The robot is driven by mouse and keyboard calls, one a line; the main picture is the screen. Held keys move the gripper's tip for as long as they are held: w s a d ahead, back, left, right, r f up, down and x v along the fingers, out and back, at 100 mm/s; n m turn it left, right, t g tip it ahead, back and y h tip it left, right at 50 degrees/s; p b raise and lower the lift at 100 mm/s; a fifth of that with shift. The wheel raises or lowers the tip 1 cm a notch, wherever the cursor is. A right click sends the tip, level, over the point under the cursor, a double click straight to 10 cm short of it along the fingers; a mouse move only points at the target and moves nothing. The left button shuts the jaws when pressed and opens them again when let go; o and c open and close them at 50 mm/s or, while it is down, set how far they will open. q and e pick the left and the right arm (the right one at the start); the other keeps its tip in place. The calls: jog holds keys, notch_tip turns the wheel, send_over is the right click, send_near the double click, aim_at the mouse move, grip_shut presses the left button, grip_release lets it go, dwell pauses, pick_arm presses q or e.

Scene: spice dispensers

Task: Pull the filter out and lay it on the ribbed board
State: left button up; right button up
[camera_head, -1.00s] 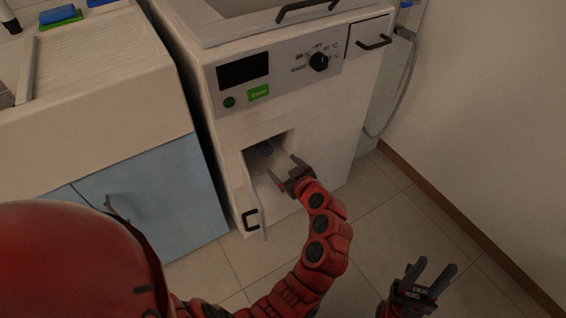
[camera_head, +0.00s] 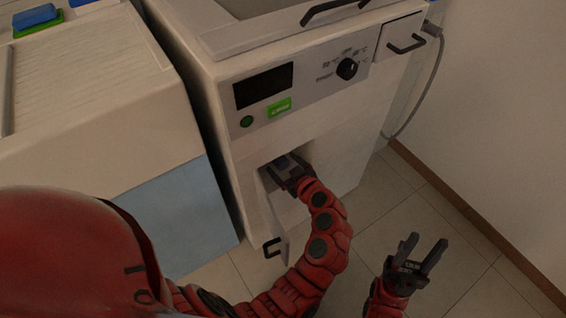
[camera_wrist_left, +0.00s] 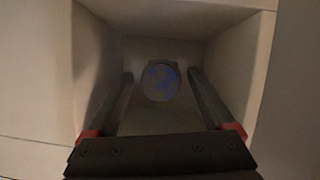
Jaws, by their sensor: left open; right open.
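The filter (camera_wrist_left: 160,82) is a round blue-and-grey piece at the back of a square recess in the white machine's front. In the left wrist view it lies between the fingers of my left gripper (camera_wrist_left: 161,85), which are open and apart from it, one on each side. In the head view my left gripper (camera_head: 284,168) reaches into the recess and hides the filter. My right gripper (camera_head: 421,256) is open and empty, low over the floor at the right. The ribbed board (camera_head: 90,70) is the grooved top of the counter at the left.
The recess's small door (camera_head: 275,228) hangs open at its left side, with a black handle. The white machine (camera_head: 335,125) has a display, a dial and a drawer. Blue and green items (camera_head: 36,18) sit on the counter's back. The tiled floor at right is clear.

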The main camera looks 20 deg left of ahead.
pick_arm(q)
grip_shut()
dwell(0.7)
